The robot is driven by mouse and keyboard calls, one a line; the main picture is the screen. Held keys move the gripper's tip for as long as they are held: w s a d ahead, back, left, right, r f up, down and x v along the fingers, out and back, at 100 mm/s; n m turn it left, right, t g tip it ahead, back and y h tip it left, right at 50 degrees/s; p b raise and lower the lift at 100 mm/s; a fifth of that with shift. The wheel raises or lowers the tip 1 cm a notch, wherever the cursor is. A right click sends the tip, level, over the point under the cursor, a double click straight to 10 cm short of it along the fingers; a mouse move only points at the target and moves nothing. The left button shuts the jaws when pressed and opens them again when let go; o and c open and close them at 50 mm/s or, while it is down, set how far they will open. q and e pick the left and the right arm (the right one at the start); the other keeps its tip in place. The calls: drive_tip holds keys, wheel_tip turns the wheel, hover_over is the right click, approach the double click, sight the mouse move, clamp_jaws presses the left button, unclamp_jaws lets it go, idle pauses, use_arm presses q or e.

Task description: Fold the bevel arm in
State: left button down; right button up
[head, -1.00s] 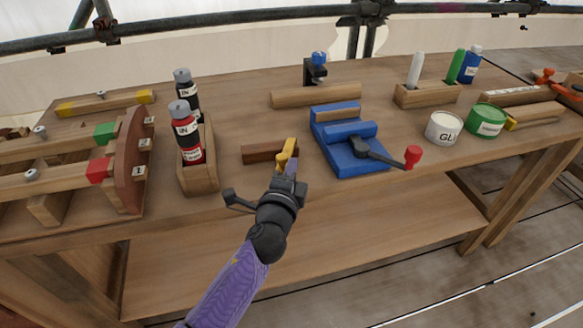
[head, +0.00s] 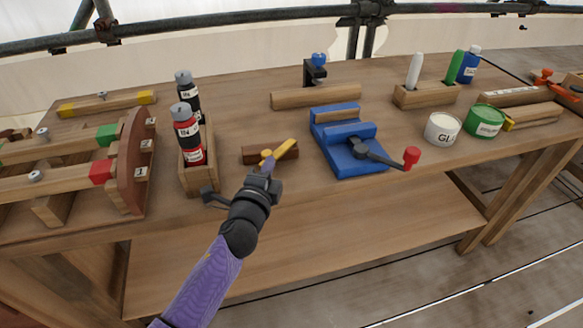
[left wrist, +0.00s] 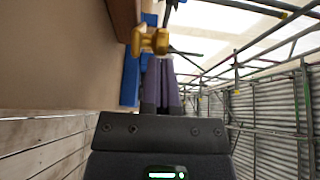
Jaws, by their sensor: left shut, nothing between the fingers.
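The bevel lies near the front edge of the bench: a brown wooden stock (head: 252,155) with a yellow arm (head: 283,149). The arm slants across the stock, its far end sticking out past the stock's back right. My left gripper (head: 268,167) is shut and empty, its fingertips at the near side of the bevel by the yellow pivot end. In the left wrist view the closed purple fingers (left wrist: 162,75) point at the yellow part (left wrist: 150,40), with the brown stock (left wrist: 124,18) beside it. Whether the fingers touch the arm is not clear. My right gripper is out of view.
A blue vise (head: 352,150) with a red-knobbed handle stands just right of the bevel. A wooden holder with bottles (head: 198,172) is at its left. A wooden bar (head: 315,97) lies behind. Glue and green tins (head: 443,129) stand farther right.

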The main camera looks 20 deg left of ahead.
use_arm(q)
drive_tip(key=shift+w+a, duration=0.15)
drive_tip(key=shift+a, duration=0.55)
drive_tip(key=shift+w+a, duration=0.1)
drive_tip(key=shift+a, duration=0.55)
